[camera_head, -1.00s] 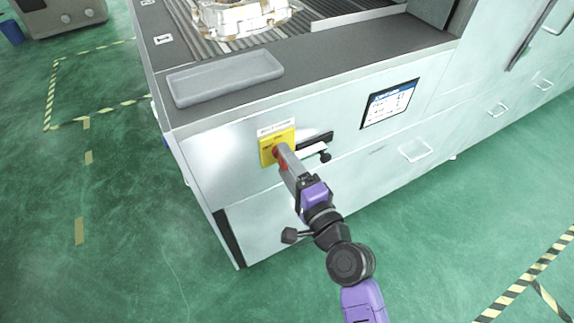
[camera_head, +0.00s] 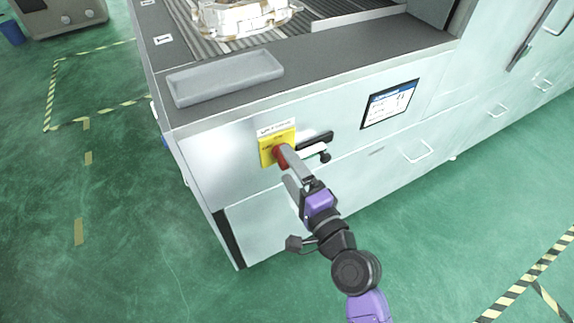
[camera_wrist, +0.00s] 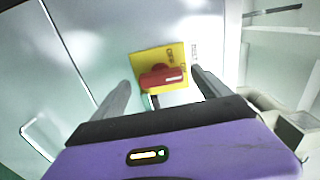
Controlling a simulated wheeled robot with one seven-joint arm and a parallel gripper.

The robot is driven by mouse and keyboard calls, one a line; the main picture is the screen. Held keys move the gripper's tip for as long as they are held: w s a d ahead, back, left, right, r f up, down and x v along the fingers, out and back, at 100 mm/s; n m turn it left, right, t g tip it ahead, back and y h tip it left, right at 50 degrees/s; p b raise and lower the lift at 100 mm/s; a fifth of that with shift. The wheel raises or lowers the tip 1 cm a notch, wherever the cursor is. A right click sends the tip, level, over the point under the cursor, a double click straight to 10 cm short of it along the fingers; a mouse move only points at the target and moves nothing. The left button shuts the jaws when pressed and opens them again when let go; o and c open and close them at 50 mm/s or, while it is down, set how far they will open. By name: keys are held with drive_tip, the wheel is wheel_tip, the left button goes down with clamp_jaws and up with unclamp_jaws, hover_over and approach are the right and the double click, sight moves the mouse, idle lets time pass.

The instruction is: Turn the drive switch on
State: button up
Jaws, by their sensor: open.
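The drive switch is a red rotary knob (camera_head: 281,156) on a yellow plate (camera_head: 268,148), mounted on the front of the white machine below a small white label. In the wrist view the red knob (camera_wrist: 162,77) sits in the middle of the yellow plate (camera_wrist: 173,55), with lettering partly readable beside it. My gripper (camera_head: 288,168) is open, just in front of the plate. In the wrist view its two fingers (camera_wrist: 160,88) stand wide on either side of the knob, apart from it. In the head view one finger partly covers the knob.
A black handle bar (camera_head: 314,141) with a dark knob beneath sits right of the plate. A screen panel (camera_head: 390,103) is farther right. A grey tray (camera_head: 226,78) lies on the ledge above, and a casting (camera_head: 240,17) rests on the slatted bed. The green floor in front is clear.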

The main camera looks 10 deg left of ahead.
drive_tip(key=v, duration=0.6)
drive_tip(key=shift+b, duration=0.45)
drive_tip(key=s+d+n+t+h, duration=0.3)
drive_tip(key=s+d+n+h, duration=0.3)
drive_tip(key=s+d, duration=0.45)
drive_tip(key=s+d+n+g+h, duration=0.1)
drive_tip(key=s+d, duration=0.4)
drive_tip(key=s, duration=0.6)
drive_tip(key=s+d+n+g+h, duration=0.2)
drive_tip(key=s+d+n+h, duration=0.1)
drive_tip(key=s, duration=0.7)
drive_tip(key=shift+s+d+n, duration=0.4)
drive_tip(key=shift+d+n, duration=0.1)
drive_tip(key=shift+d, duration=0.45)
